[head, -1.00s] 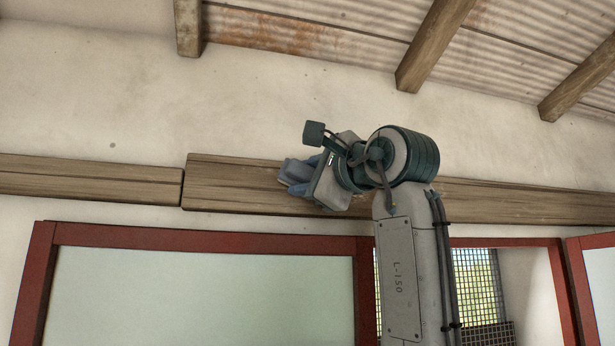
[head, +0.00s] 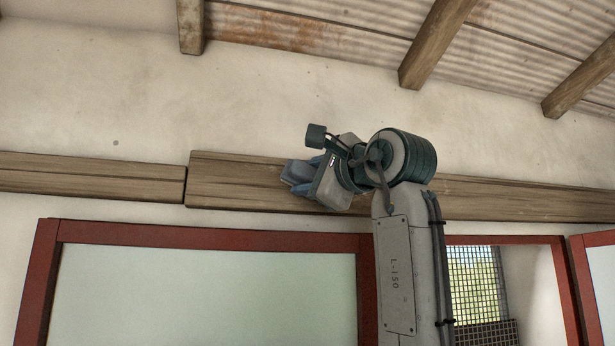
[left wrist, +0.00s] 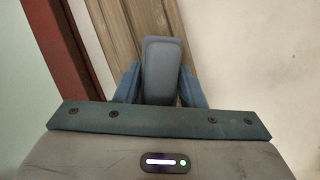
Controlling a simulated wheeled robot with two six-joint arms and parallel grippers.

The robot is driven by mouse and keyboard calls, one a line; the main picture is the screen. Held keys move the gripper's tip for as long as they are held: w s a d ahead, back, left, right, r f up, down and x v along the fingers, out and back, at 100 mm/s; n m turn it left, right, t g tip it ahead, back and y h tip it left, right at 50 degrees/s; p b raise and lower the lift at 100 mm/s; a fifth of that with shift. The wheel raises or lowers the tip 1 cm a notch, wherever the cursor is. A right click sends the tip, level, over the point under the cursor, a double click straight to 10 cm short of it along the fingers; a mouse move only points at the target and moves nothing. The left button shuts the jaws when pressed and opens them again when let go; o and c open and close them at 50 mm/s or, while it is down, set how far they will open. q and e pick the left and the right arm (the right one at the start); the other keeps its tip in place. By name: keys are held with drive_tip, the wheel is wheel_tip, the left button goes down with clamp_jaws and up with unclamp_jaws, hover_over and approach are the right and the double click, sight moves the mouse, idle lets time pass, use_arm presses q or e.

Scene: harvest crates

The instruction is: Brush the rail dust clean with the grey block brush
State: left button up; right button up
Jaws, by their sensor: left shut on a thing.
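The rail (head: 235,182) is a long brown wooden board on the wall, above the red frames, in the head view. It also shows in the left wrist view (left wrist: 117,28). My left gripper (head: 297,176) is in front of the rail, pointing left. In the left wrist view, the fingers of my left gripper (left wrist: 160,88) are shut on the grey block brush (left wrist: 162,66), which overlaps the rail. I cannot tell whether the brush touches the wood. The arm hides part of the rail, and I cannot make out the dust clearly. My right gripper is not in view.
A red-framed pale panel (head: 205,290) stands below the rail, and a mesh window (head: 472,283) lies right of my arm. Wooden beams (head: 437,40) and a corrugated roof are above. Another board (head: 90,173) continues left past a narrow gap.

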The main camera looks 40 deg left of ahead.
use_arm(q)
drive_tip(key=shift+w+d, duration=1.2)
drive_tip(key=shift+w, duration=0.05)
drive_tip(key=shift+w+d, duration=3.1)
drive_tip(key=shift+w, duration=0.75)
drive_tip(key=s+a+b, duration=0.5)
drive_tip(key=s+b, duration=0.1)
drive_tip(key=shift+s+a+f, duration=0.15)
drive_tip(key=shift+s+a, duration=0.8)
drive_tip(key=shift+s, duration=0.05)
drive_tip(key=shift+s+a+b, duration=0.6)
drive_tip(key=shift+s+b, duration=0.15)
drive_tip(key=shift+b, duration=0.15)
drive_tip(key=shift+s+a, duration=0.25)
drive_tip(key=shift+s, duration=0.05)
drive_tip(key=shift+s+a, duration=0.2)
drive_tip(key=shift+s, duration=0.05)
drive_tip(key=shift+r, duration=0.2)
